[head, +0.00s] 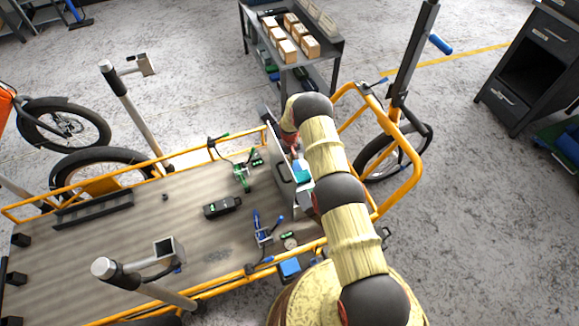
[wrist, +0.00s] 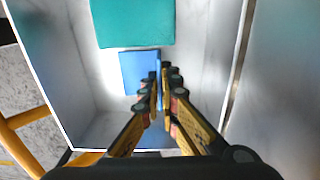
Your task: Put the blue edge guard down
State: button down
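A flat blue piece (wrist: 138,70), which looks like the blue edge guard, shows inside a pale grey-walled bin (wrist: 90,130) in the wrist view. My gripper (wrist: 164,72) points down into the bin, with its fingers close together and the tips over the right edge of the blue piece. I cannot tell whether the fingers grip it or only lie in front of it. A teal block (wrist: 133,22) is just above the blue piece in the picture; it also shows in the head view (head: 303,173). My arm hides the gripper in the head view.
The bin stands at the right end of the yellow-railed cargo bed (head: 120,235). Green (head: 241,176) and blue (head: 262,230) clamps, a dark device (head: 222,207) and a blue block (head: 290,267) are nearby. A cart with boxes (head: 290,50) stands behind.

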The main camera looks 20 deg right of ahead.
jog(key=shift+f, duration=0.55)
jog(key=shift+f, duration=0.1)
jog(key=c, duration=2)
grip_release()
jog(key=shift+c, duration=0.2)
